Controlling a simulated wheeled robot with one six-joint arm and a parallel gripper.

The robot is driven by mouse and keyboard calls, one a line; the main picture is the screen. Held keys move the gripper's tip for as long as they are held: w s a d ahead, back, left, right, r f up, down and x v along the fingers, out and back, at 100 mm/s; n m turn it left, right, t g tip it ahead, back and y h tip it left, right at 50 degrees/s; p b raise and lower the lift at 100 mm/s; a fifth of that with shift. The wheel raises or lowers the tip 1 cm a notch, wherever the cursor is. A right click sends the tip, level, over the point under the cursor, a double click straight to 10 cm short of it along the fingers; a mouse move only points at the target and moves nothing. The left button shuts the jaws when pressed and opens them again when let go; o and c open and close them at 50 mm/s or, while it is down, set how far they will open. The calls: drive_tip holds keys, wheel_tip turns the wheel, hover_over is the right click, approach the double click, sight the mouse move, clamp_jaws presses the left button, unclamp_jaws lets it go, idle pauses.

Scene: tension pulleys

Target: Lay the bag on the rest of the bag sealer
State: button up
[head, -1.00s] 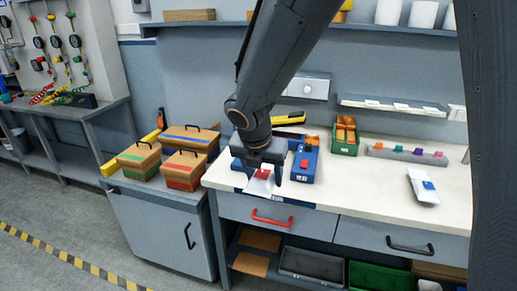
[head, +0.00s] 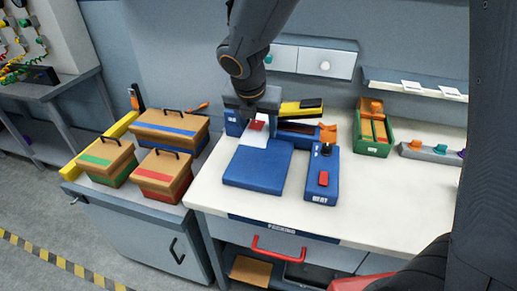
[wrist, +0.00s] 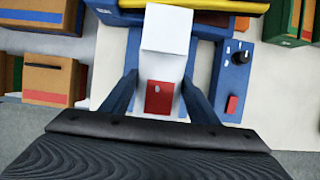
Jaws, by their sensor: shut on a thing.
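The bag, a white pouch with a red label (head: 256,125), is between the fingers of my gripper (head: 252,108), which is shut on it. In the wrist view the white bag (wrist: 167,30) with its red patch lies between the two fingers (wrist: 160,95). The bag sealer has a flat blue rest (head: 257,178), a yellow and black bar (head: 301,107) behind it and a blue box with a red button (head: 323,179) at its right. The bag's white end overlaps the rest's back part in the head view. I cannot tell whether it touches the rest.
Wooden boxes with coloured bands (head: 168,132) stand on a cabinet left of the bench. A green bin (head: 372,132) and a grey rack with coloured knobs (head: 430,152) stand to the right. The bench top (head: 390,200) is clear at the front right.

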wheel_tip(320, 180, down, 10)
drive_tip(key=shift+r+b, duration=0.25)
drive_tip(key=shift+b, duration=0.65)
drive_tip(key=shift+f, duration=0.1)
drive_tip(key=o, duration=1.2)
drive_tip(key=shift+c, duration=0.2)
